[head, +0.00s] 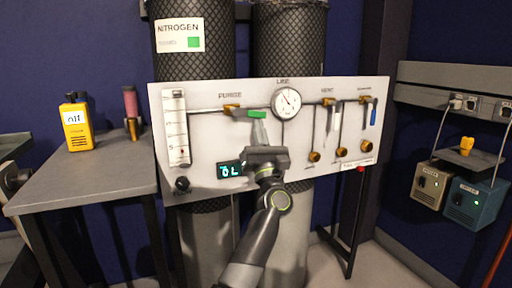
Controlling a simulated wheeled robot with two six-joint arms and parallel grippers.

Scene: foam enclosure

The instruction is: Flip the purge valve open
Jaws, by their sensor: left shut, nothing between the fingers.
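The white gas panel (210,138) stands in front of two dark cylinders. The purge valve (232,108) is a brass body on the pipe under the "PURGE" label. Its green lever (258,114) points right, roughly in line with the pipe. My left gripper (259,128) is shut and empty, its fingertips just below the green lever. I cannot tell whether they touch it. The gripper and arm hide part of the panel's lower middle. My right gripper is not in view.
A round gauge (286,102) sits right of the lever. Two more valves hang a white lever (334,117) and a blue lever (374,116) downward. A flow tube (176,128) and a lit display (229,170) are on the panel.

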